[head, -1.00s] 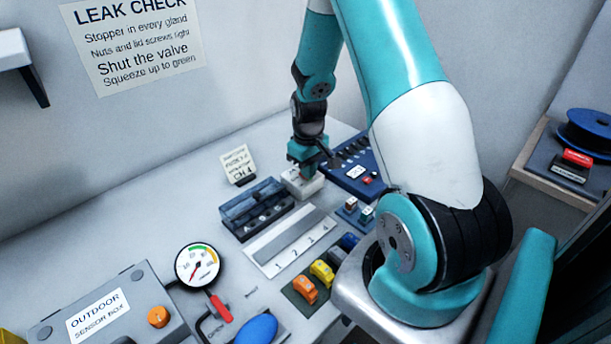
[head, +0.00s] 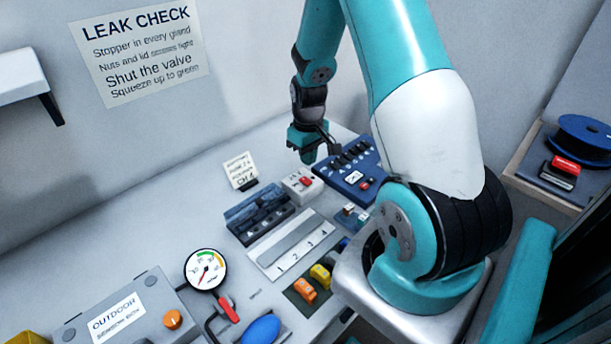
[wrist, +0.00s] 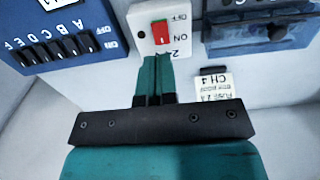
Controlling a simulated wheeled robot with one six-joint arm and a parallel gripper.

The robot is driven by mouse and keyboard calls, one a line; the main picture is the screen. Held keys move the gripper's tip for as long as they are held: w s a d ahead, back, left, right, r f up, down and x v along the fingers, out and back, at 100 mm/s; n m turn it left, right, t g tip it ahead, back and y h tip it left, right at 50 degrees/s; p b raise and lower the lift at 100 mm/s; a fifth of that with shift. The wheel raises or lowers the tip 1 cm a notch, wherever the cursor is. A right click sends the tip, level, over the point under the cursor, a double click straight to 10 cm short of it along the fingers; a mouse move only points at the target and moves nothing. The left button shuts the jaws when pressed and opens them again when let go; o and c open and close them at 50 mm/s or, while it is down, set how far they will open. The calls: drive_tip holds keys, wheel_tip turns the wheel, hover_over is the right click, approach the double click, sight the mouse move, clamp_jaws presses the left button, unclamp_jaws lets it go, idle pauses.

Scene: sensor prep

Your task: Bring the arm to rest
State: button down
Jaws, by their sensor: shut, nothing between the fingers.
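My gripper (head: 308,153) hangs above the back of the bench, its fingers pointing down, with nothing held. In the wrist view my gripper (wrist: 154,72) shows its two teal fingers together. Beyond the fingertips is a small white switch box (wrist: 148,20) with a red rocker marked ON and OFF. In the head view the same white switch box (head: 297,190) sits below and in front of my gripper, apart from it. A blue switch panel (head: 340,178) with a row of black switches lies to its right.
A card (head: 240,168) stands left of the switch box. A dark lidded case (head: 256,212), a numbered strip (head: 282,262), coloured connectors (head: 305,291), a gauge (head: 206,269) and a grey sensor box (head: 70,332) lie nearer. A wall stands behind.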

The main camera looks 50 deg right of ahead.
drive_tip(key=shift+r, duration=0.1)
idle(0.5)
drive_tip(key=s+a+r+n+t+y, duration=0.1)
drive_tip(key=a+r+n, duration=0.1)
drive_tip(key=a+r, duration=0.6)
drive_tip(key=a+r+n+y, duration=0.1)
drive_tip(key=a+r, duration=0.4)
drive_tip(key=a, duration=0.5)
drive_tip(key=s+a+r+n+y, duration=0.1)
drive_tip(key=s+a+r+n, duration=0.1)
drive_tip(key=s+a+r, duration=0.3)
drive_tip(key=s+a+r+n+g+y, duration=0.1)
drive_tip(key=s+a+r, duration=0.3)
drive_tip(key=s+a, duration=0.5)
drive_tip(key=s+n, duration=0.1)
drive_tip(key=s, duration=0.1)
drive_tip(key=shift+s+a+r+n, duration=0.2)
drive_tip(key=shift+s+r+n, duration=0.1)
drive_tip(key=shift+s+r, duration=0.05)
drive_tip(key=shift+w, duration=0.1)
